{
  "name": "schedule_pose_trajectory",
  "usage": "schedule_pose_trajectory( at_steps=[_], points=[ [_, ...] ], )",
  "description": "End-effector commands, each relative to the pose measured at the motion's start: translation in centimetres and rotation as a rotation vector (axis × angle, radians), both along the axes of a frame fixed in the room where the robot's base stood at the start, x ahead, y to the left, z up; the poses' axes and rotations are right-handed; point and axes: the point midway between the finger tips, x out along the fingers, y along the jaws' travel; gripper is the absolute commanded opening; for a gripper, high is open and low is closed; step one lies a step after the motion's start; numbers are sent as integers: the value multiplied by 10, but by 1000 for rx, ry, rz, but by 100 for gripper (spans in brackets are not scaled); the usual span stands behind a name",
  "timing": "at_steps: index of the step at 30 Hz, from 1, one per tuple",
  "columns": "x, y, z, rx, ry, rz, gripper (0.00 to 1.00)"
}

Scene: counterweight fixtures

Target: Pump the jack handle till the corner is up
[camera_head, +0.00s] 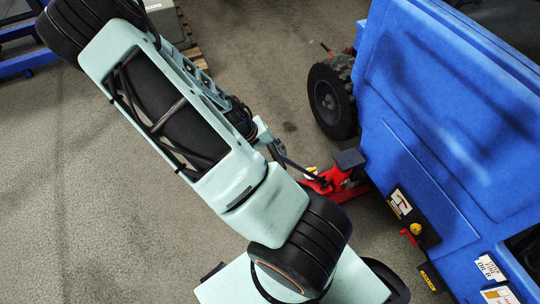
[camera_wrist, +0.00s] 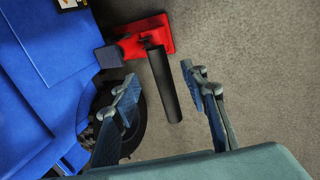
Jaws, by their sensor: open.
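A red jack (camera_head: 338,181) stands on the floor by the lower edge of the blue machine (camera_head: 440,130). Its dark square pad (camera_head: 349,158) is close to the machine's side; I cannot tell whether they touch. The jack's black handle (camera_head: 297,166) slopes away toward my arm. In the wrist view, the handle (camera_wrist: 163,88) shows between the two fingers of my gripper (camera_wrist: 160,74), with a gap on each side. My gripper is open and holds nothing. In the head view my arm hides most of it. How far the corner is lifted cannot be told.
A black wheel (camera_head: 332,97) of the machine stands behind the jack. A panel with a yellow knob (camera_head: 417,230) and a red lever sticks out from the machine's side. Grey floor is clear at left. A pallet with a grey box (camera_head: 166,20) stands at the back.

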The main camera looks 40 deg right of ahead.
Motion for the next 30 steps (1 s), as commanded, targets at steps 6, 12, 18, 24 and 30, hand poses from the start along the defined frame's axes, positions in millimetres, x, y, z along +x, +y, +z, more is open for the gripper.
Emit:
schedule_pose_trajectory(
  at_steps=[6,12,18,24,30],
  points=[
    [-2,-11,-30,0,-2,-1,41],
    [-5,-20,-48,1,-2,0,41],
    [-6,-25,-57,1,-1,0,41],
    [-6,-26,-58,1,-2,2,41],
    [-6,-26,-58,1,-2,2,38]
  ],
)
